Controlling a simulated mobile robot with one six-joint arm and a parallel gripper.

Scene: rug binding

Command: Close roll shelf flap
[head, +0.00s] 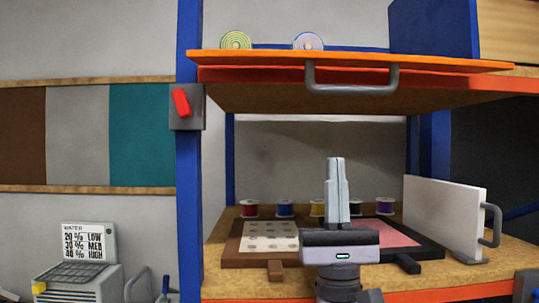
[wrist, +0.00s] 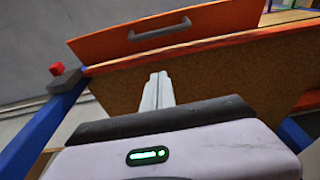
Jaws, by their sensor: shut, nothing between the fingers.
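The roll shelf flap (head: 250,57) is an orange panel along the front of the upper shelf, with a grey bar handle (head: 352,90) hanging from its outer face. In the head view it is folded down, seen nearly edge-on, and the rolls behind it show above it. The flap (wrist: 215,25) and its handle (wrist: 160,30) also show at the top of the wrist view. My gripper (head: 337,160) points up, shut and empty, below the handle and apart from it. In the wrist view my fingertips (wrist: 158,76) appear against the brown shelf underside.
A green roll (head: 236,40) and a lilac roll (head: 308,41) stand on the upper shelf (head: 450,88). A blue post (head: 189,200) carries a red switch (head: 181,102).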

